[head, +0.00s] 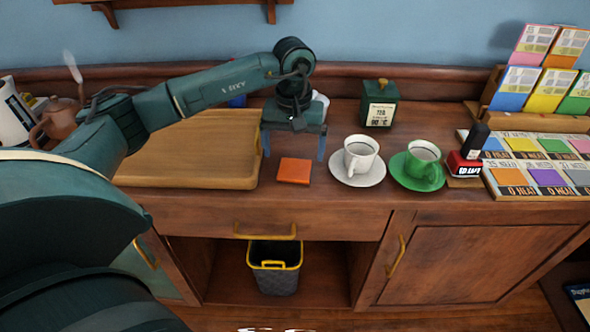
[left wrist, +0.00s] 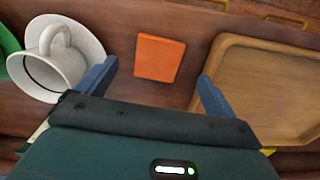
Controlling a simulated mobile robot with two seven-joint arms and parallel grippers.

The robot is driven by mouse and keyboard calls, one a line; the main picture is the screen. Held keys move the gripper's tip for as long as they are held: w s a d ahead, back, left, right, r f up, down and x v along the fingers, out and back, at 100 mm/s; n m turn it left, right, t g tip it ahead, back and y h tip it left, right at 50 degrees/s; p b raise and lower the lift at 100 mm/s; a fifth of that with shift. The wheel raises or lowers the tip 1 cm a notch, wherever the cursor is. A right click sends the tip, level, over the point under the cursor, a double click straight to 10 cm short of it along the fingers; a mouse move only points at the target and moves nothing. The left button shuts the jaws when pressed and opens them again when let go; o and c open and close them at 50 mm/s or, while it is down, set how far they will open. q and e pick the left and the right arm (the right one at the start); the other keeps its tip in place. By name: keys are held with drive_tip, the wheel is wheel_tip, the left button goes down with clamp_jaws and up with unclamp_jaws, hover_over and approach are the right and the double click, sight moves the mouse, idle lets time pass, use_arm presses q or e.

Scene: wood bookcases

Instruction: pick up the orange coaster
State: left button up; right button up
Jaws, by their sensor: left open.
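The orange coaster (head: 293,171) is a flat square lying on the wooden counter, between the wooden tray and the white saucer. My left gripper (head: 294,148) is open and empty, pointing down above the counter just behind the coaster in the head view. In the left wrist view the coaster (left wrist: 159,58) lies beyond the tips of the open gripper (left wrist: 155,82), roughly centred between the two blue fingers. The fingers do not touch it. My right gripper is not in view.
The wooden tray (head: 185,180) lies left of the coaster. A white cup (head: 360,155) on a white saucer (head: 343,177) and a green cup (head: 422,165) stand to the right. A green box (head: 379,104) stands behind. The counter's front edge is close to the coaster.

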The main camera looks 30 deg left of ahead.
sight(295, 169)
use_arm(q)
drive_tip(key=shift+w+a+f+p, duration=0.1)
drive_tip(key=shift+w+f+p, duration=0.05)
drive_tip(key=shift+f, duration=1.25)
drive_tip(key=shift+w+f+p, duration=0.15)
drive_tip(key=shift+f, duration=1.2)
drive_tip(key=shift+c, duration=0.3)
drive_tip(key=c, duration=1.1)
